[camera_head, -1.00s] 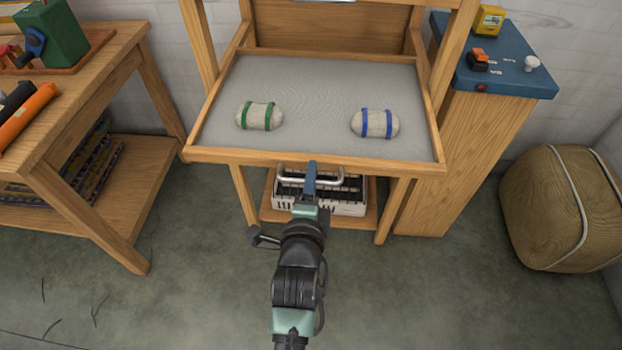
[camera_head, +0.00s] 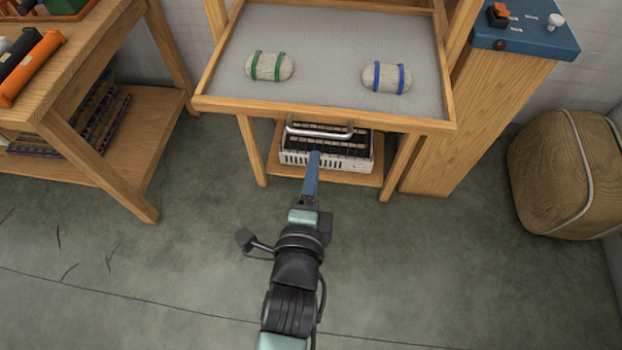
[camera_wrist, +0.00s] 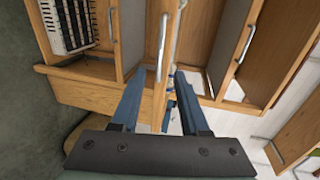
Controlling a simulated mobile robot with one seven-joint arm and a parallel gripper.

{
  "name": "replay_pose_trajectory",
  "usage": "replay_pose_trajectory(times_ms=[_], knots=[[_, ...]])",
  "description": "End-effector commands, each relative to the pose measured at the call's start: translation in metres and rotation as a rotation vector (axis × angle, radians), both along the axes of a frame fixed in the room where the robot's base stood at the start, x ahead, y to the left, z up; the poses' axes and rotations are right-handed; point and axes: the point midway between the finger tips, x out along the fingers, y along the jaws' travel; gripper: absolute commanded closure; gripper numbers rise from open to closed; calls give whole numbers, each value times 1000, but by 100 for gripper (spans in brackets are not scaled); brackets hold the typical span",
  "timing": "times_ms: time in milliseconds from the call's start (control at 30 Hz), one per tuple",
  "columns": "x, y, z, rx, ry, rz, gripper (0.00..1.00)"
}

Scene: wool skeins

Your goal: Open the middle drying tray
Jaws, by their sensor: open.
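In the head view a wooden-framed drying tray (camera_head: 323,116) with a grey mesh bed stands out from the rack. A skein with green bands (camera_head: 270,66) and one with blue bands (camera_head: 386,78) lie on it. A metal bar handle (camera_head: 320,130) shows just below its front edge. My gripper (camera_head: 314,158) is short of that handle, apart from it. In the wrist view, turned sideways, my gripper (camera_wrist: 157,95) is open and empty, with a bar handle (camera_wrist: 162,48) ahead of it. Another handle (camera_wrist: 246,45) is to the right. I cannot tell the tray's level for certain.
A white slotted crate-like unit (camera_head: 325,161) stands on the rack's low shelf. A wooden cabinet with a blue top (camera_head: 525,40) is at right, beside a tan pouf (camera_head: 560,172). A wooden workbench (camera_head: 100,165) is at left. The floor in front is clear.

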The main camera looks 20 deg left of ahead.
Motion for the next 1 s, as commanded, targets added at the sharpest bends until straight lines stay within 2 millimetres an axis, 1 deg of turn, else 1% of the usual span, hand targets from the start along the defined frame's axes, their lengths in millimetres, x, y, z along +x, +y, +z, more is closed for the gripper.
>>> replay_pose_trajectory(times_ms=[33, 133, 333, 867, 933, 967, 1000], knots=[[-7, -2, 1, 1, 1, 0, 55], [-16, -4, 3, 1, 1, 0, 55], [-22, -6, 5, 0, 0, 0, 55], [-22, -6, 5, 0, 0, 0, 55], [-18, -8, 12, -14, -19, 0, 55], [-14, -9, 18, -28, -36, 1, 55], [-6, -11, 29, -57, -66, 0, 55]])
